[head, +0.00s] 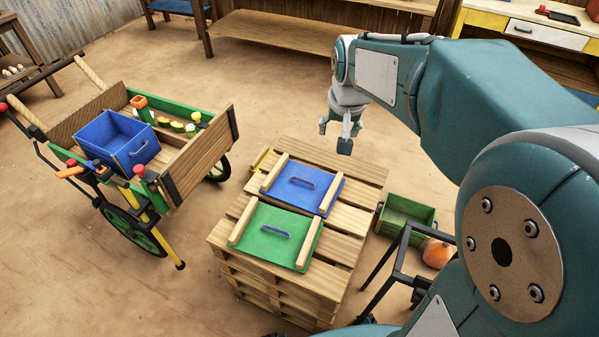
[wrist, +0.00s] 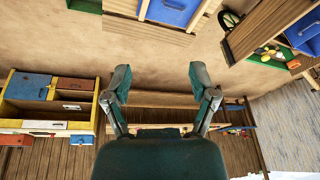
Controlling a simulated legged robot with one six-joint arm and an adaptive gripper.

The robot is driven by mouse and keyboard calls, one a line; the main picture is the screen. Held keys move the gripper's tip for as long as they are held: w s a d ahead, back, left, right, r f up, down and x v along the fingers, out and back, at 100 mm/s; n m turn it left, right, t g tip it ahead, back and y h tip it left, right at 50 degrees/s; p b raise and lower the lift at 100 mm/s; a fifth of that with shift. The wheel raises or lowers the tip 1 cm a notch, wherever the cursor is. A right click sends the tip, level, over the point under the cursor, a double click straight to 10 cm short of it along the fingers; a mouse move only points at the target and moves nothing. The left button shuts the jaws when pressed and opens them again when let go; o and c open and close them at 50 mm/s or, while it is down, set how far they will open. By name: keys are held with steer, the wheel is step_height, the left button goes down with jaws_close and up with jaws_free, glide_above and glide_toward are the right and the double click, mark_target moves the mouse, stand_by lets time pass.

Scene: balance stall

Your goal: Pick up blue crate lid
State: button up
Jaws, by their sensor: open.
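The blue crate lid (head: 310,187) lies flat on a wooden pallet stack (head: 222,240), with a small grey handle on top and light wooden battens along two sides. Part of it shows at the top edge of the wrist view (wrist: 172,10). My gripper (head: 337,133) is open and empty, above and a little right of the blue lid in the head view, clear of it. Its two fingers also show spread apart in the wrist view (wrist: 157,80), with nothing between them.
A green lid (head: 272,236) lies beside the blue lid on the pallets. A green crate (head: 405,214) and an orange pumpkin (head: 437,254) are to the right. A cart (head: 215,125) holding a blue crate (head: 118,140) stands left. Bare floor lies behind the pallets.

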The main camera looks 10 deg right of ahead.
steer(key=w+d+f+m, duration=0.1)
steer(key=w+f, duration=0.5)
steer(key=w, duration=0.2)
steer(key=m+g, duration=0.3)
glide_above(332, 189)
step_height(332, 189, down, 30)
steer(key=f, duration=0.6)
steer(key=shift+a, duration=0.3)
steer(key=f, duration=0.5)
steer(key=shift+d, duration=0.3)
jaws_close()
